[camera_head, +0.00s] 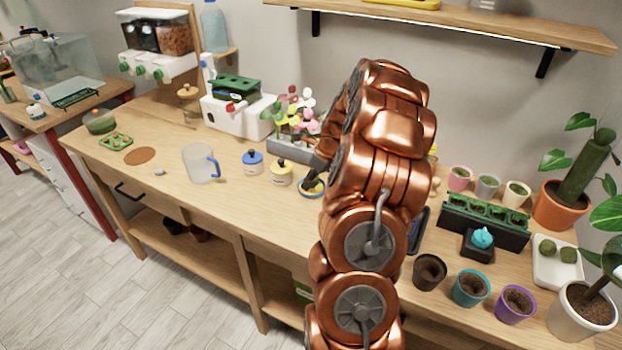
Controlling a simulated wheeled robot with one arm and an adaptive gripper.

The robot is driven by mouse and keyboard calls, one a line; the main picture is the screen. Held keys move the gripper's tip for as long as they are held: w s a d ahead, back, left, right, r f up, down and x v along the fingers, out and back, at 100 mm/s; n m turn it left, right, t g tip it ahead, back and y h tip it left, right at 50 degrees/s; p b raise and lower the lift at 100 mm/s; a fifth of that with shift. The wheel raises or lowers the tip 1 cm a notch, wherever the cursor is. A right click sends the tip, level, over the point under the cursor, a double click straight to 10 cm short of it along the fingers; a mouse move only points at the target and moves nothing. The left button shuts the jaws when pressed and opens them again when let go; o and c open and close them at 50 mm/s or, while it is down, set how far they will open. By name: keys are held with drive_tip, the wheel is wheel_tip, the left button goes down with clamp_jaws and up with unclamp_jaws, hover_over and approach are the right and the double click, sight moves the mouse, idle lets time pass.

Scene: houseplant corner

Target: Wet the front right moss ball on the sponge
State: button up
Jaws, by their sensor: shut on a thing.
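A white tray (553,274) at the right holds two green moss balls (547,247) toward its back; its front part is bare. A blue-rimmed round dish with a yellow sponge (312,190) stands mid-table. My gripper (313,178) reaches down over this dish. It is shut on a small dark thing that appears to be a moss ball, mostly hidden by the fingers and arm. I cannot tell whether it touches the sponge.
A yellow jar (282,174), a blue jar (252,162) and a clear jug (200,164) stand left of the dish. A grey planter of flowers (290,143) is close behind. Several pots and a seedling tray (484,222) fill the right side.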

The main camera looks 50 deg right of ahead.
drive_tip(key=shift+a, duration=0.1)
drive_tip(key=shift+r+p, duration=1.95)
drive_tip(key=shift+r, duration=1.5)
